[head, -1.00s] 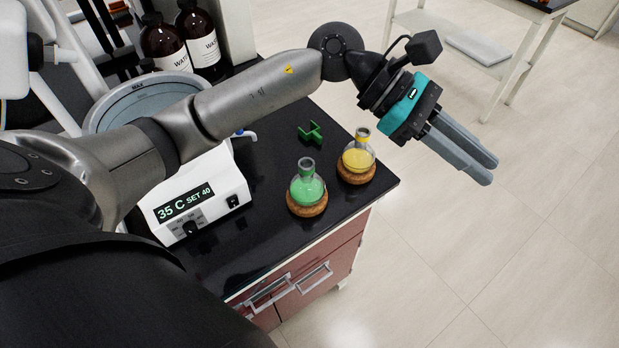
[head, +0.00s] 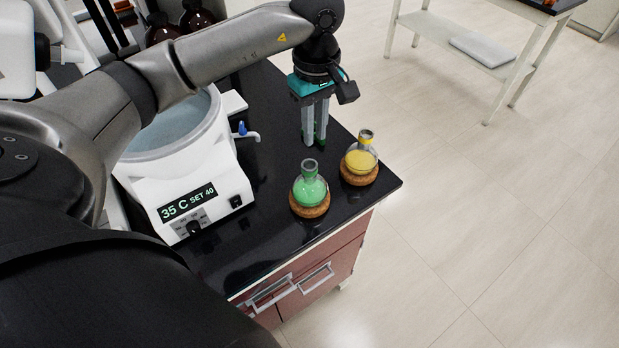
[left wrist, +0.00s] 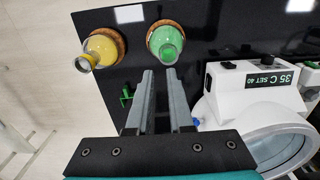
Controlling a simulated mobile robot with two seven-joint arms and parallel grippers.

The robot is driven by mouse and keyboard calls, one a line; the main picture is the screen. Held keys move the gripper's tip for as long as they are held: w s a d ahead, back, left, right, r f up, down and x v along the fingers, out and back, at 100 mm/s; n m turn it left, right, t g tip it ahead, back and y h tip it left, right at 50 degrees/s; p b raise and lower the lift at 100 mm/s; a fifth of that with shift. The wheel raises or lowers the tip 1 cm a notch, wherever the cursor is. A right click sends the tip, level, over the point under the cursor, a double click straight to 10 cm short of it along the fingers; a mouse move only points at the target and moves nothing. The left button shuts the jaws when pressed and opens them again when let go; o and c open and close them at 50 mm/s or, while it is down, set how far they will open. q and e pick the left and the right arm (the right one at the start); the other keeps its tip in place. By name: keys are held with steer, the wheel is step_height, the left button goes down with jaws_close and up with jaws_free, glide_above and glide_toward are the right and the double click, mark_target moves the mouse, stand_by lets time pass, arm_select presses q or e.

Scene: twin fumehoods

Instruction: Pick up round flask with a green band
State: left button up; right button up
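The round flask with green liquid (head: 310,188) stands upright on a cork ring (head: 311,209) near the front edge of the black bench. A green band on its neck is hard to make out. It also shows in the left wrist view (left wrist: 166,45), just beyond the fingertips. My left gripper (head: 315,141) points down behind this flask, apart from it. In the left wrist view its fingers (left wrist: 160,72) stand apart with nothing between them. My right gripper is not in view.
A yellow-liquid round flask (head: 361,158) stands on its own cork ring to the right. A white heating bath (head: 190,178) reading 35 C is at the left. A green clip (left wrist: 127,96) lies beside the left fingers. Brown bottles (head: 197,18) stand behind.

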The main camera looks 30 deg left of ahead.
mark_target(316, 162)
arm_select(q)
steer(key=f, duration=0.4)
steer(key=f+p, duration=0.1)
steer(key=f, duration=0.3)
steer(key=shift+s+d+f, duration=0.1)
steer(key=shift+d+f, duration=0.1)
steer(key=shift+f, duration=0.2)
jaws_close()
steer(key=shift+r, duration=0.1)
stand_by(1.0)
